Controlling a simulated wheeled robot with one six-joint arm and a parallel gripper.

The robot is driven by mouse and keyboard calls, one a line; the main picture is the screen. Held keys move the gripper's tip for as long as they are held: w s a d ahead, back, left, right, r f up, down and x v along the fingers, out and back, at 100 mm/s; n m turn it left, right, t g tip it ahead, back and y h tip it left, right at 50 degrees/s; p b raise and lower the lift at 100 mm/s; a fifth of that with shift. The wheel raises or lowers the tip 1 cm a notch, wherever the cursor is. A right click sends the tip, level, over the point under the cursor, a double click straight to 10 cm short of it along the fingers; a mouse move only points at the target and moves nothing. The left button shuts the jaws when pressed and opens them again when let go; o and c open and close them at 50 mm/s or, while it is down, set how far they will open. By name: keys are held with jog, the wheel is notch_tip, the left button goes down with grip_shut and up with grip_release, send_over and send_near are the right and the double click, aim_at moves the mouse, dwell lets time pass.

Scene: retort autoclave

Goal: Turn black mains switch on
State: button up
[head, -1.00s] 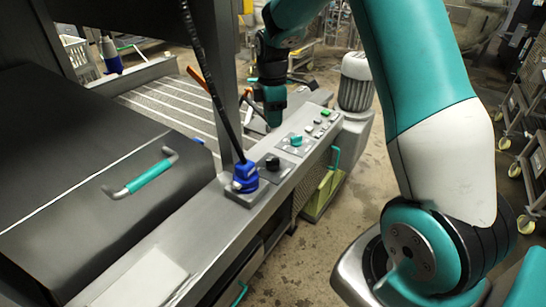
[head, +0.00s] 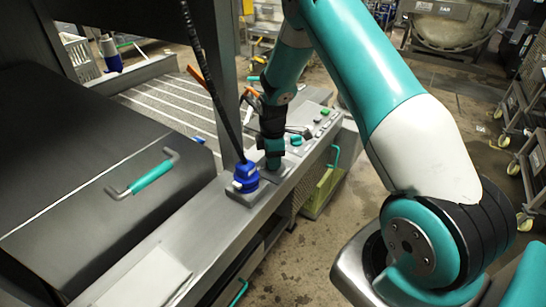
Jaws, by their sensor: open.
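The black mains switch is on the long steel ledge, just right of a blue plug. It is now hidden behind the end of my arm; only part of its grey plate (head: 284,173) shows. My gripper (head: 273,160) points down over that plate. It is open, and nothing shows held in it. I cannot tell whether its fingers touch the switch or stand around it.
The blue plug (head: 244,178) with a black cable (head: 215,90) rising from it stands close left of my gripper. A teal knob (head: 296,140) and a green button (head: 325,111) sit further along the ledge. A lid with a teal handle (head: 150,176) lies left.

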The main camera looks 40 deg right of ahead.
grip_shut()
jog(key=m, duration=0.4)
jog(key=shift+m, duration=0.4)
jog(key=m, duration=0.4)
jog(key=shift+m+b, duration=0.3)
jog(key=shift+b, duration=0.1)
jog(key=m, duration=0.4)
jog(key=shift+r+m, duration=0.1)
jog(key=shift+m, duration=2.2)
jog(key=shift+w, duration=0.1)
